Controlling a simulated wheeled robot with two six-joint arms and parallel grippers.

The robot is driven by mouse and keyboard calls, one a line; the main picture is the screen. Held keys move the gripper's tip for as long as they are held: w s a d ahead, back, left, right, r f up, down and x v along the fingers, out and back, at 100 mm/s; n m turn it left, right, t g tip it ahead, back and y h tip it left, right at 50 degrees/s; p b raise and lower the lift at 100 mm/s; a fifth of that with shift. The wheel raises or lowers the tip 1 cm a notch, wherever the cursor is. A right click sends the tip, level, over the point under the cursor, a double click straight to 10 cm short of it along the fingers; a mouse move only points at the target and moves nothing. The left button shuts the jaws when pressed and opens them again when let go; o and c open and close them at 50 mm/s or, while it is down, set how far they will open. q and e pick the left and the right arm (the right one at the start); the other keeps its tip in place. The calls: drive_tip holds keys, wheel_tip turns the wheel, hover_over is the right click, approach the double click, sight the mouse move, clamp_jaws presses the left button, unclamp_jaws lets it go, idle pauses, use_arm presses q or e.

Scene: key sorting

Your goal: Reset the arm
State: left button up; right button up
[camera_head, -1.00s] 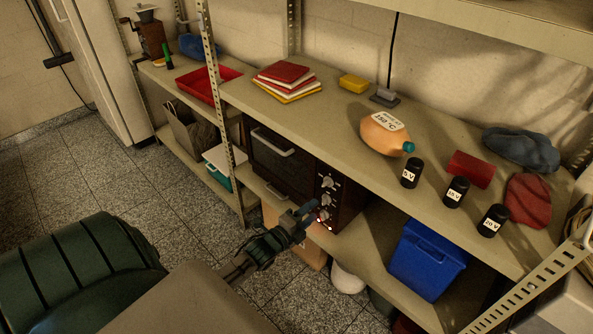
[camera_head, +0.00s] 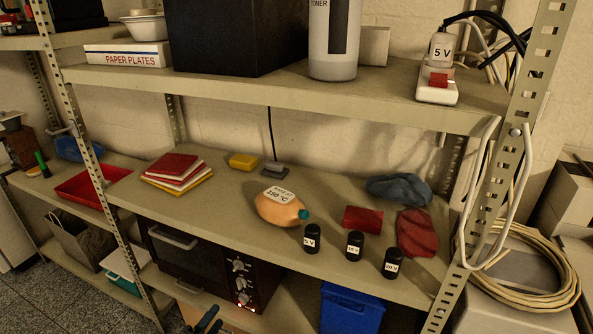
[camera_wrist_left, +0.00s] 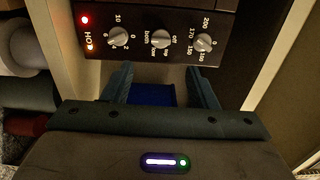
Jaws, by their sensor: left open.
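My left gripper (camera_head: 207,320) shows only by its blue-grey fingertips at the bottom edge of the head view, in front of the lower shelf and below the oven. In the left wrist view its two fingers (camera_wrist_left: 160,88) are apart, with nothing held between them. The dark oven (camera_head: 200,258) stands on the lower shelf. Its control panel (camera_wrist_left: 185,18) with three knobs lies ahead of the fingers, and a red light beside "HOT" is lit. The fingers look apart from the knobs. My right gripper is not in view.
A blue bin (camera_head: 350,308) stands right of the oven. The middle shelf (camera_head: 235,220) holds an orange bottle (camera_head: 280,208), several black labelled canisters, cloths, books (camera_head: 177,169) and a red tray (camera_head: 88,186). A metal post (camera_head: 105,190) rises at left, another (camera_head: 500,170) at right.

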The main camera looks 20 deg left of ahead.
use_arm(q)
drive_tip(key=shift+f, duration=0.1)
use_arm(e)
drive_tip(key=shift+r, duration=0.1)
use_arm(q)
drive_tip(key=s+f+n+g+y+p, duration=0.1)
drive_tip(key=s+f+n+g+p, duration=0.4)
drive_tip(key=f, duration=0.5)
drive_tip(key=s+f+n+g+y+p, duration=0.1)
drive_tip(key=s+f+n+g+p, duration=0.1)
drive_tip(key=s+f+n+g, duration=0.45)
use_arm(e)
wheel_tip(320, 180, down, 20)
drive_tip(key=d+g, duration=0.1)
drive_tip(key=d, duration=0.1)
use_arm(q)
drive_tip(key=s+d+f+n+g+p, duration=0.2)
drive_tip(key=s+f, duration=0.4)
drive_tip(key=s, duration=0.4)
drive_tip(key=s+d+f+n+g+p, duration=0.3)
drive_tip(key=s+d+f+n, duration=0.1)
drive_tip(key=s, duration=0.7)
wheel_tip(320, 180, down, 2)
drive_tip(key=shift+d+n, duration=0.35)
drive_tip(key=shift+n, duration=0.2)
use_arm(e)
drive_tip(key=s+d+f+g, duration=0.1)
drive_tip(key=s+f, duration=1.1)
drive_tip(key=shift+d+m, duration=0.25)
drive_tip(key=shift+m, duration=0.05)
